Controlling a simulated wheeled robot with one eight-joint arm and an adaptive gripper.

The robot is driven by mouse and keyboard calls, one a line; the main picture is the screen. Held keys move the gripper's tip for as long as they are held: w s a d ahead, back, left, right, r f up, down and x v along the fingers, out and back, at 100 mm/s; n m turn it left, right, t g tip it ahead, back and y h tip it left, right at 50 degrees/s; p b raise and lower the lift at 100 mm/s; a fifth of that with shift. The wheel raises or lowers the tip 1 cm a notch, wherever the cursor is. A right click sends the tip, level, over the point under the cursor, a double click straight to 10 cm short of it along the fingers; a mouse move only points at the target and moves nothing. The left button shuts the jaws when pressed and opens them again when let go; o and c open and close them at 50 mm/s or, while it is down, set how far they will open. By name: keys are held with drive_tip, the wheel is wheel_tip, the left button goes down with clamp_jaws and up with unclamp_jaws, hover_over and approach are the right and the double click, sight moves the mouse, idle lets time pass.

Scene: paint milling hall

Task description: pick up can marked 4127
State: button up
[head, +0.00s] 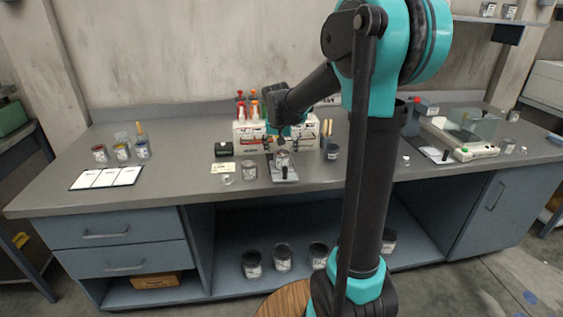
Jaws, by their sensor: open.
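Several small labelled cans stand on the grey bench (200,184); the numbers are too small to read, so I cannot tell which is 4127. One can (282,159) stands on a small pale plate (284,175) at the middle of the bench. Another can (249,170) stands just left of it, and a third can (332,152) stands to the right. My gripper (279,140) is open, pointing down just above or behind the can on the plate. The fingers are small and partly hidden, so contact is unclear.
A white box rack (246,137) with red-topped bottles stands behind. A balance (474,152) is at right. More cans (283,258) stand on the shelf below.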

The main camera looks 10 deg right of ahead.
drive_tip(key=shift+x, duration=1.5)
drive_tip(key=c, duration=1.4)
drive_tip(key=shift+o, duration=0.2)
drive_tip(key=shift+r, duration=0.1)
